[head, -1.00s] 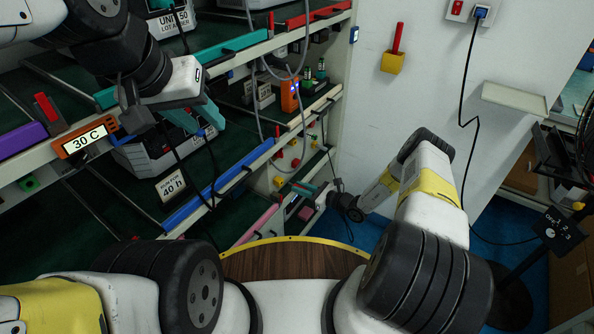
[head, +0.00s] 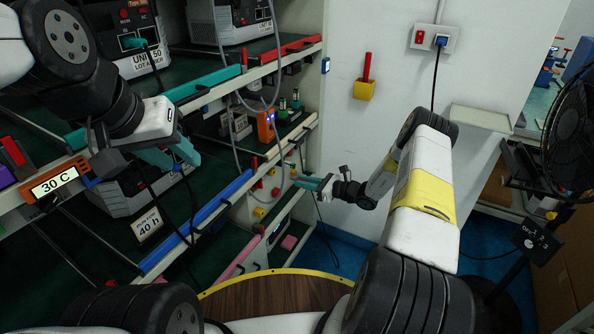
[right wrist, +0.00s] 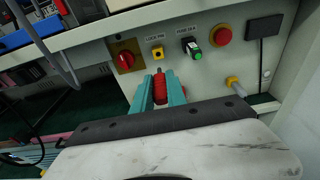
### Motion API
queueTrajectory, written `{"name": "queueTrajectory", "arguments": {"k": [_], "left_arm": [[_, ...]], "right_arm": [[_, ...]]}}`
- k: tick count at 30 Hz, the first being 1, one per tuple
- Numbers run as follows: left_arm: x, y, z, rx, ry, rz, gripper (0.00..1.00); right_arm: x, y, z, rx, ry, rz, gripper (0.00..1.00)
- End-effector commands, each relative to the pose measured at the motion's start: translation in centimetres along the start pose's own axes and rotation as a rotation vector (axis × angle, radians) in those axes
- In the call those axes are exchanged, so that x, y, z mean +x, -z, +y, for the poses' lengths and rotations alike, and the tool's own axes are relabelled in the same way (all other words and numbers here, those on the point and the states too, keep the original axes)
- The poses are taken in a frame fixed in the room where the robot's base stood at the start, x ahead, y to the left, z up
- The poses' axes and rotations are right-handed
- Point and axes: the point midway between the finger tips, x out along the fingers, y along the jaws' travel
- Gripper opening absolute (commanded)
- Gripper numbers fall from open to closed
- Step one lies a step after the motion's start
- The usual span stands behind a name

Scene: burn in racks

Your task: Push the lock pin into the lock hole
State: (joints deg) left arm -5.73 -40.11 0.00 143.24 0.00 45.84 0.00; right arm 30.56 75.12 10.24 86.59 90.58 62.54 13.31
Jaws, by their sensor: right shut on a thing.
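The lock pin (right wrist: 158,84), red and ribbed, is held upright in the picture between the two teal fingers of my right gripper (right wrist: 159,90) in the right wrist view. The lock hole (right wrist: 157,53) is a dark opening in a small yellow plate under the "LOCK PIN" label. It is just above the pin's far end in the picture; I cannot tell the gap in depth. In the head view my right gripper (head: 308,182) is beside the rack's end panel. My left gripper (head: 172,155) has its teal fingers apart over the shelf and looks empty.
The fan (head: 570,125) stands at the right. Cables hang along the rack. A yellow-edged round wooden top (head: 275,297) is low in front.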

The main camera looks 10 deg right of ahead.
Motion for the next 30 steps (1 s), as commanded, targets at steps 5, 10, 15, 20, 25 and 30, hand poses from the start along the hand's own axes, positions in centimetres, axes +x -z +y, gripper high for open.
{"name": "queueTrajectory", "arguments": {"k": [5, 10, 15, 20, 25, 30], "left_arm": [[0.0, 0.0, 0.0, 0.000, 0.000, 0.000, 0.36], [0.0, 0.0, 0.0, 0.000, 0.000, 0.000, 0.36], [0.0, 0.0, 0.0, 0.000, 0.000, 0.000, 0.36], [0.0, 0.0, 0.0, 0.000, 0.000, 0.000, 0.36], [0.0, 0.0, 0.0, 0.000, 0.000, 0.000, 0.36], [0.0, 0.0, 0.0, 0.000, 0.000, 0.000, 0.36]], "right_arm": [[0.7, -0.1, 0.0, 0.000, -0.001, -0.001, 0.00], [1.9, -0.3, 0.0, -0.001, -0.001, 0.000, 0.00], [3.5, -0.5, 0.1, -0.001, -0.001, -0.001, 0.00], [4.9, -0.7, 0.0, -0.001, -0.001, -0.001, 0.00], [5.7, -0.8, 0.0, 0.000, 0.000, 0.000, 0.00], [5.8, -0.9, 0.0, 0.000, 0.000, 0.000, 0.00]]}}
